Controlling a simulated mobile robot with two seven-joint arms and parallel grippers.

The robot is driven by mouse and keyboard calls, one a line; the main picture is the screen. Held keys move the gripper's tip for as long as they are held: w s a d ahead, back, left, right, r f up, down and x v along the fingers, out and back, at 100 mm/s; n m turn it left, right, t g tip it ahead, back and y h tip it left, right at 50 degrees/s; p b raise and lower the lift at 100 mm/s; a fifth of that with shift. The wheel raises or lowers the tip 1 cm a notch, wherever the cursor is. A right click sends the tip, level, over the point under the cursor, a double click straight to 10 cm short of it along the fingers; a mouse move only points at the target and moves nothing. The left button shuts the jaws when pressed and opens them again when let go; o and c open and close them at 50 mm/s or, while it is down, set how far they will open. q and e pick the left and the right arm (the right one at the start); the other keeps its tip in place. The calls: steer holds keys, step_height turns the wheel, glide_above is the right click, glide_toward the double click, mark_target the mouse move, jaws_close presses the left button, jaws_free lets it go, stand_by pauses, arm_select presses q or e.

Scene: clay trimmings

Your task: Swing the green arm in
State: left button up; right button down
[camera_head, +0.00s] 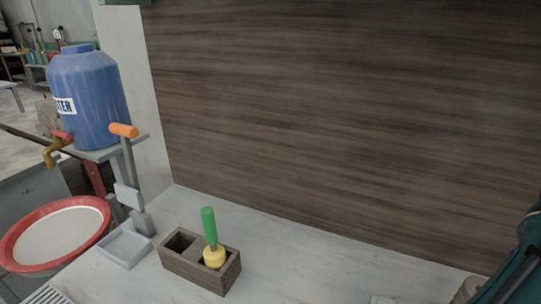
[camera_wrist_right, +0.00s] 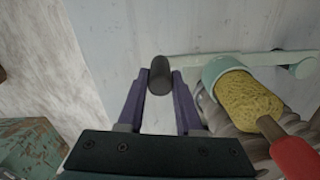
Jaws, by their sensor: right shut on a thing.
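In the right wrist view, a pale green arm (camera_wrist_right: 220,57) runs sideways from a dark upright knob (camera_wrist_right: 159,76) to a rounded pivot-like end (camera_wrist_right: 303,68) at the right. My right gripper (camera_wrist_right: 160,82) has its purple fingers on both sides of the dark knob and is shut on it. The knob appears to be at the arm's left end. The head view does not show the green arm clearly. My left gripper is in neither view.
A pale green cup with a yellow sponge-like mass (camera_wrist_right: 248,100) and a red-handled tool (camera_wrist_right: 293,155) are close right of my right gripper. In the head view, a wooden box (camera_head: 222,278) holds a green-handled tool (camera_head: 209,225); bare white tabletop (camera_head: 310,270) lies right of it.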

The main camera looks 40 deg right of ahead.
steer(key=c, duration=0.6)
jaws_free()
steer(key=shift+s+d, duration=0.1)
steer(key=shift+s, duration=0.05)
steer(key=shift+r, duration=0.1)
step_height(320, 180, up, 10)
steer(key=shift+f+p, duration=0.1)
steer(key=shift+p, duration=0.5)
